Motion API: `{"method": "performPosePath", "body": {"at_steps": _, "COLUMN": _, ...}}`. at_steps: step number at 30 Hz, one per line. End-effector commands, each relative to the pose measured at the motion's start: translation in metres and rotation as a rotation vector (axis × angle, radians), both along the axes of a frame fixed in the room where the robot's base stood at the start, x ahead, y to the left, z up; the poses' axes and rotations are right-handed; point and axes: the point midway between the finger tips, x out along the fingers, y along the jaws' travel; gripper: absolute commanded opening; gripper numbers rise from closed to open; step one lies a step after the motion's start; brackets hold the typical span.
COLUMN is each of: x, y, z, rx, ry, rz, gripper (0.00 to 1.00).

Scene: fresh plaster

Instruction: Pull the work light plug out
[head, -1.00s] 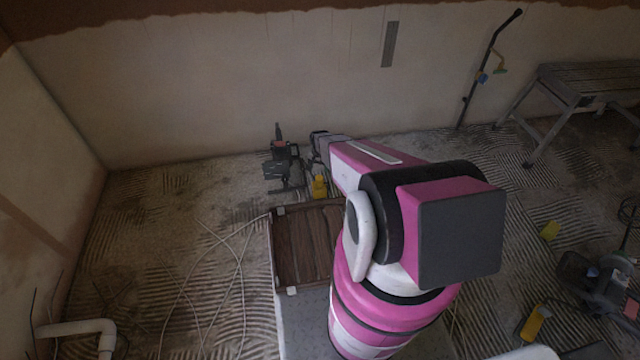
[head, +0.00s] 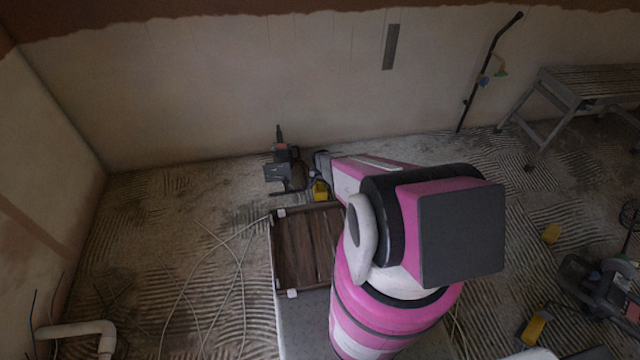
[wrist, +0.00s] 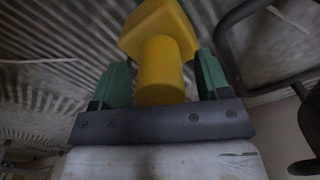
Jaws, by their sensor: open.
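A yellow plug-like piece (wrist: 162,68) with a round body and a wider far end fills the middle of the wrist view. My gripper (wrist: 163,62) is open, with one green finger on each side of the round body. I cannot tell whether the fingers touch it. In the head view a small yellow piece (head: 320,191) stands on the floor just below the end of my arm, and it appears to be the same one. My fingers are hidden there. No socket or work light can be made out clearly.
A dark power tool (head: 281,168) stands left of the yellow piece, and a dark curved frame (wrist: 228,50) shows close right in the wrist view. A brown wooden crate (head: 272,255) is nearer. A grey bench (head: 575,85) stands back right.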

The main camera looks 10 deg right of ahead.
Motion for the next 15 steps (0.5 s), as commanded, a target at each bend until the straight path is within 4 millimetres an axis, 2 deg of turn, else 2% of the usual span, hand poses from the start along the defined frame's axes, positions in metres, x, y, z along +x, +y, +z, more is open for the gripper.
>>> {"method": "performPosePath", "body": {"at_steps": 2, "x": 0.000, "y": 0.000, "z": 0.000, "rx": 0.000, "ry": 0.000, "rz": 0.000, "gripper": 0.70}}
{"method": "performPosePath", "body": {"at_steps": 3, "x": 0.000, "y": 0.000, "z": 0.000, "rx": 0.000, "ry": 0.000, "rz": 0.000, "gripper": 0.63}}
{"method": "performPosePath", "body": {"at_steps": 9, "x": 0.000, "y": 0.000, "z": 0.001, "rx": 0.000, "ry": 0.000, "rz": 0.000, "gripper": 0.01}}
{"method": "performPosePath", "body": {"at_steps": 12, "x": 0.000, "y": 0.000, "z": 0.002, "rx": 0.000, "ry": 0.000, "rz": 0.000, "gripper": 0.01}}
{"method": "performPosePath", "body": {"at_steps": 15, "x": -0.001, "y": 0.000, "z": 0.013, "rx": 0.000, "ry": 0.000, "rz": 0.000, "gripper": 0.01}}
